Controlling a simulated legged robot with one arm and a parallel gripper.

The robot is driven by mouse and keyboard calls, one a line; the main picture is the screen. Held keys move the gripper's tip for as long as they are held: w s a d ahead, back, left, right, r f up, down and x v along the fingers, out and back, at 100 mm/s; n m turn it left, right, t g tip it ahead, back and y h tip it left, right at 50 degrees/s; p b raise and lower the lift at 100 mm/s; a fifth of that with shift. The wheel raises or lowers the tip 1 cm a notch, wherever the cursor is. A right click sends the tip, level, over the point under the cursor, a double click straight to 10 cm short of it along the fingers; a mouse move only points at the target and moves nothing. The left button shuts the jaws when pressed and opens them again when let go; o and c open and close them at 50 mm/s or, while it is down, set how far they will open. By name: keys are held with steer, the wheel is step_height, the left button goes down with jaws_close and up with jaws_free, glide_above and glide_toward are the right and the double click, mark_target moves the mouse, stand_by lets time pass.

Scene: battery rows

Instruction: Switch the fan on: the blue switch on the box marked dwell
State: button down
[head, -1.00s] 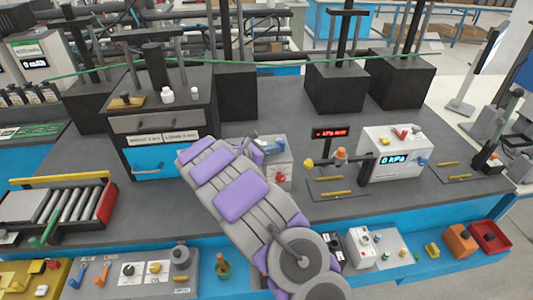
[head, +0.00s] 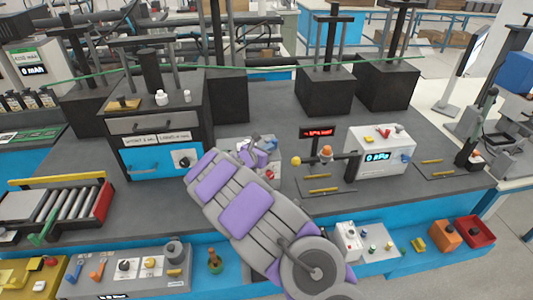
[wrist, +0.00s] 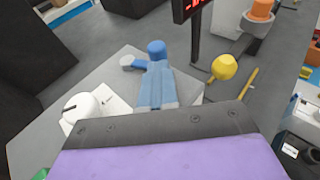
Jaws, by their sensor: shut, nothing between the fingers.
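A light grey box (head: 234,145) stands mid-bench, largely hidden behind my arm in the head view. In the wrist view the box top (wrist: 100,80) carries a blue switch (wrist: 153,86) with a rounded blue end, and a white knob (wrist: 92,106) to its left. The dwell marking is not readable in either view. My gripper (head: 255,152) is shut and empty over the box. In the wrist view my purple and grey gripper (wrist: 165,140) fills the bottom, just below the blue switch in the picture; I cannot tell whether they touch.
Right of the box are a red display (head: 318,133), a yellow-ended part (head: 296,161) and a white box reading 0 kPa (head: 385,145). A drawer cabinet (head: 155,125) stands to the left. A roller conveyor (head: 60,203) lies further left. Bare bench shows around (head: 330,210).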

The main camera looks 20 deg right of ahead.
steer(key=shift+s+d+n+t, duration=0.2)
steer(key=shift+d+n+t, duration=0.1)
steer(key=shift+n, duration=0.1)
steer(key=shift+s+d, duration=0.15)
steer(key=shift+d, duration=0.55)
steer(key=shift+s+a, duration=0.2)
steer(key=shift+a, duration=0.15)
steer(key=s+a+r+p, duration=0.2)
steer(key=s+a, duration=0.7)
steer(key=shift+r+p, duration=0.25)
steer(key=shift+p, duration=0.1)
steer(key=shift+s+d, duration=0.1)
